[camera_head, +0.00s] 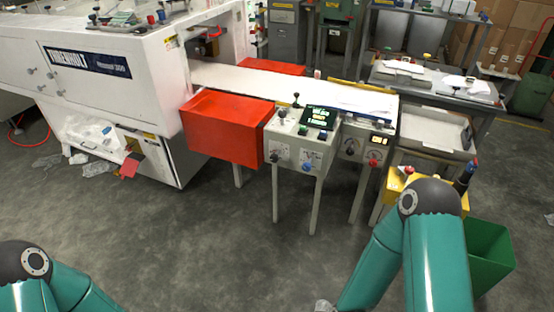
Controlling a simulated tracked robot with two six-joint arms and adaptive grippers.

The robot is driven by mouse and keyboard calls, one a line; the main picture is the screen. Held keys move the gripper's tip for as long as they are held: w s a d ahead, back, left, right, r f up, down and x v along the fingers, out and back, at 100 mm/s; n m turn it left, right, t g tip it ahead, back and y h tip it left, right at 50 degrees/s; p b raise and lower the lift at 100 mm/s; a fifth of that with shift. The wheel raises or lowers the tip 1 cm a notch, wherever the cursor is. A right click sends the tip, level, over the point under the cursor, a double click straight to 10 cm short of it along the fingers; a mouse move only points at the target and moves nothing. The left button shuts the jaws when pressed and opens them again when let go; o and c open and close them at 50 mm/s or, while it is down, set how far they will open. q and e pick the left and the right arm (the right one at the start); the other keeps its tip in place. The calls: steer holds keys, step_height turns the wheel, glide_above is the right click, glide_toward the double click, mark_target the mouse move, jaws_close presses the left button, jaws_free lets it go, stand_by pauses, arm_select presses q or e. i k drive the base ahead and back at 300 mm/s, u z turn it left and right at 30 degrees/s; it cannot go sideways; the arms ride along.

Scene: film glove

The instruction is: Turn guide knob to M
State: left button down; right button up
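A grey control box (296,150) on legs stands at the middle, with a small lit screen (319,116) on its top. Its front has a dark knob (274,157) on a white dial plate at left and a blue knob (307,167) at right. A second grey box (362,146) beside it carries another dark knob (349,153) and a small lit display (379,140). The labels are too small to read, so I cannot tell which knob is the guide knob or where it points. Both my grippers are outside the picture; only arm links show, away from the knobs.
A red-orange box (228,127) is left of the control box, by a large white machine (120,70). A white conveyor (290,85) runs behind. A yellow stand (398,183) and green bin (489,250) are at right. The floor (235,235) in front is open.

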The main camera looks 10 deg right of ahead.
mark_target(275, 158)
steer(key=u, duration=0.1)
steer(key=i, duration=1)
steer(key=z, duration=0.1)
